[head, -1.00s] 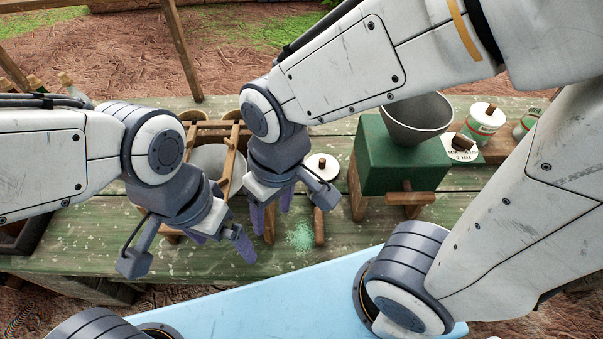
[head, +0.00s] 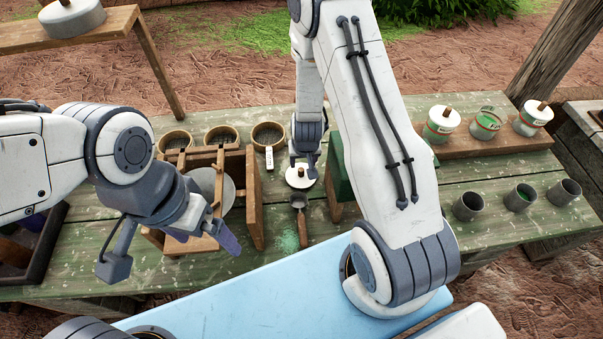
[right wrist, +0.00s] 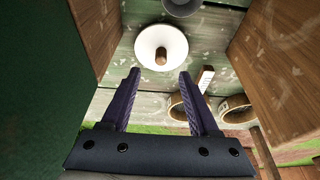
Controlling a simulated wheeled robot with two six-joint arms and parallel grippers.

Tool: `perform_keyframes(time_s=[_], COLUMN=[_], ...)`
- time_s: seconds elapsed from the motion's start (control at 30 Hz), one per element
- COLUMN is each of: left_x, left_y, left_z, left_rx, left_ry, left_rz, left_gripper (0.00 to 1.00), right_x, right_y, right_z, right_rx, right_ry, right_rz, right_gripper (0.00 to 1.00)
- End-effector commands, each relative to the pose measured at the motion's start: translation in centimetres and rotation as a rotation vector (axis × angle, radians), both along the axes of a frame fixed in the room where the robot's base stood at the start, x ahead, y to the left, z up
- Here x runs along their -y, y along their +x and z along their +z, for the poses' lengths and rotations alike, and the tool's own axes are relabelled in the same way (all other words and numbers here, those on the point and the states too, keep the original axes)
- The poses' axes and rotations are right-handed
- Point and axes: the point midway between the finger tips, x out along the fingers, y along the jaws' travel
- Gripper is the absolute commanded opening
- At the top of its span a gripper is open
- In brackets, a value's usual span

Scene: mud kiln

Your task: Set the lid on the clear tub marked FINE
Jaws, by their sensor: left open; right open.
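A white round lid (head: 301,177) with a wooden knob lies on the table, left of the green mill. It also shows in the right wrist view (right wrist: 160,42), just beyond my fingertips. My right gripper (right wrist: 160,73) is open and empty, its fingers on either side of the knob's line but short of it. Three clear tubs stand on a board at the back right. The left tub (head: 442,124) and right tub (head: 533,118) have knobbed lids; the middle tub (head: 485,125) looks open, with green contents. Their labels are too small to read. My left gripper (head: 205,238) is open before the wooden frame.
The wooden frame (head: 255,212) with a bowl stands left of the lid. A scoop (head: 299,203) lies close in front of the lid, by spilled green powder (head: 287,239). The green mill (head: 341,170) is mostly hidden by my right arm. Three grey cups (head: 467,207) stand front right.

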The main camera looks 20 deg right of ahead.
Motion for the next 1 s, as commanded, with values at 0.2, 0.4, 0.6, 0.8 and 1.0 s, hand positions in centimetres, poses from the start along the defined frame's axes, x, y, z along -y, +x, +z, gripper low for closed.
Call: perform_keyframes(time_s=[0.2, 0.4, 0.6, 0.8, 1.0], left_x=[0.0, 0.0, 0.0, 0.0, 0.0], left_y=[0.0, 0.0, 0.0, 0.0, 0.0], left_z=[0.5, 0.9, 2.5, 3.0, 3.0], left_rx=[0.0, 0.0, 0.0, 0.0, 0.001], left_ry=[0.0, 0.0, 0.0, 0.0, 0.0], left_rz=[-0.001, -0.002, -0.004, -0.005, -0.006], left_gripper=[1.0, 1.0, 1.0, 1.0, 1.0], right_x=[0.2, 0.2, 0.5, 0.6, 0.7], right_y=[0.8, 1.2, 2.2, 2.9, 3.0], right_z=[-2.6, -3.5, -5.4, -7.5, -7.9], right_rx=[-0.002, -0.002, -0.004, -0.004, -0.002], right_ry=[0.0, 0.001, 0.002, 0.001, 0.001], right_rz=[0.001, 0.001, 0.001, 0.002, 0.002], right_gripper=[0.61, 0.61, 0.61, 0.61, 0.61])
